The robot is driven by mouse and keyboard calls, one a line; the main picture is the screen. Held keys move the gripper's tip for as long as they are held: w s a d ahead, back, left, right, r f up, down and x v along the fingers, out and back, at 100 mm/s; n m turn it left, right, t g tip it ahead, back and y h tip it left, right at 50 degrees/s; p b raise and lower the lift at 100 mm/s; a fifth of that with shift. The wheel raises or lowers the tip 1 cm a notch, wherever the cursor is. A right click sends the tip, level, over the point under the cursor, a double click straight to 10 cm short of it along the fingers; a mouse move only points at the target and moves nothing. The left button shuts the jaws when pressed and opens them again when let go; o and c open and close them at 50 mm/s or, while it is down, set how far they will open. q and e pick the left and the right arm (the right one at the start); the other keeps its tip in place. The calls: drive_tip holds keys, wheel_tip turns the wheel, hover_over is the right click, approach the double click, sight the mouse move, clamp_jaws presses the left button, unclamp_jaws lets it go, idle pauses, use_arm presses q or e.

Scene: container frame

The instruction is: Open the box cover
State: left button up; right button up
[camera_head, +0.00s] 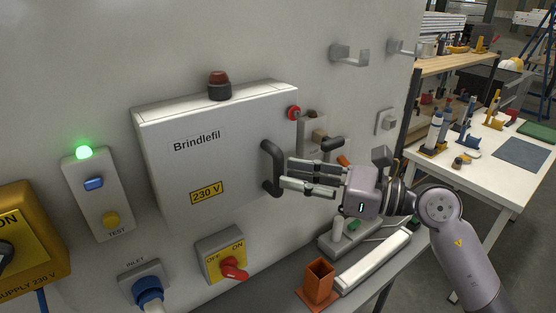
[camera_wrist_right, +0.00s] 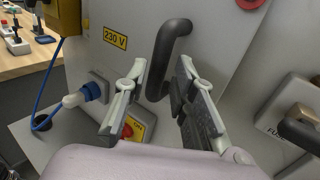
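The box cover (camera_head: 215,150) is a closed light-grey panel on the wall, marked "Brindlefil" and "230 V". Its black bar handle (camera_head: 270,168) sits near the cover's right edge. My right gripper (camera_head: 286,172) is open, its fingertips at the right side of the handle. In the right wrist view the cover (camera_wrist_right: 140,22) is ahead, and the handle (camera_wrist_right: 166,48) shows between the two spread fingers of my right gripper (camera_wrist_right: 160,70). I cannot tell whether a finger touches it. My left gripper is not in view.
A red-topped lamp (camera_head: 219,86) stands on the box. Below are an OFF/ON switch (camera_head: 222,258) with a red knob and a blue inlet plug (camera_head: 148,291). An orange holder (camera_head: 318,284) stands on the ledge below my right gripper. A white table (camera_head: 500,160) is at right.

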sight(278, 187)
drive_tip(key=p+x, duration=0.1)
drive_tip(key=x, duration=0.3)
drive_tip(key=shift+c, duration=0.4)
clamp_jaws()
idle(0.4)
